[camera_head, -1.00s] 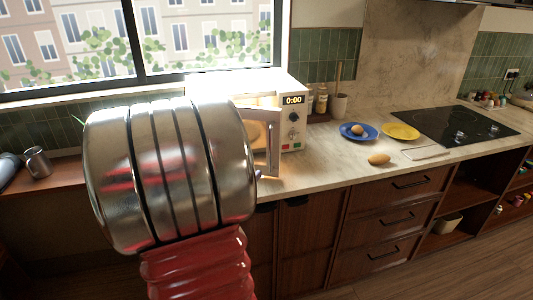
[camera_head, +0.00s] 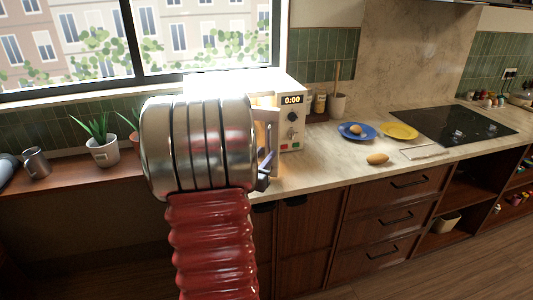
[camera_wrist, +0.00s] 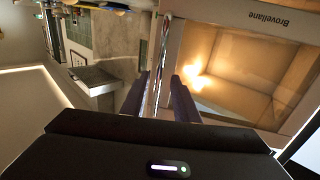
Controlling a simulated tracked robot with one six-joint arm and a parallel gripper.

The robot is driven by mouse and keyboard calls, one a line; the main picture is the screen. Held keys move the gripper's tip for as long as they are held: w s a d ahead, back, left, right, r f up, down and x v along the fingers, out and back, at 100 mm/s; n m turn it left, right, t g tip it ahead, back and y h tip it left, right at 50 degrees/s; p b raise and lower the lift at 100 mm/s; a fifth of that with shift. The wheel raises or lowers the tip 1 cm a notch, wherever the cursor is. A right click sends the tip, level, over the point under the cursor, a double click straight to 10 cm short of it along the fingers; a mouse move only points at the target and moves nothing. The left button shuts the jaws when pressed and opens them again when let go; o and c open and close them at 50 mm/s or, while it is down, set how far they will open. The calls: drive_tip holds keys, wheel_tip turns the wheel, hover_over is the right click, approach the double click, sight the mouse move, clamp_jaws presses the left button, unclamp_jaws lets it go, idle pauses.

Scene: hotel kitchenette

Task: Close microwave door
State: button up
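The white microwave (camera_head: 291,118) stands on the counter with its display reading 0:00. Its door (camera_head: 272,138) is open and swung out toward me. My gripper (camera_head: 264,172) is at the door's free side, mostly hidden behind my arm in the head view. The door's framed panel and a warm glow fill the right of the wrist view.
A blue plate (camera_head: 345,135) with a round item, a yellow plate (camera_head: 399,131) and a potato-like item (camera_head: 377,159) lie right of the microwave. A utensil pot (camera_head: 337,104) stands behind. Potted plants (camera_head: 103,150) and a metal mug (camera_head: 37,162) are at left.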

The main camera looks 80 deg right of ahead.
drive_tip(key=shift+s+d, duration=0.15)
drive_tip(key=shift+d, duration=0.65)
drive_tip(key=shift+c, duration=0.3)
clamp_jaws()
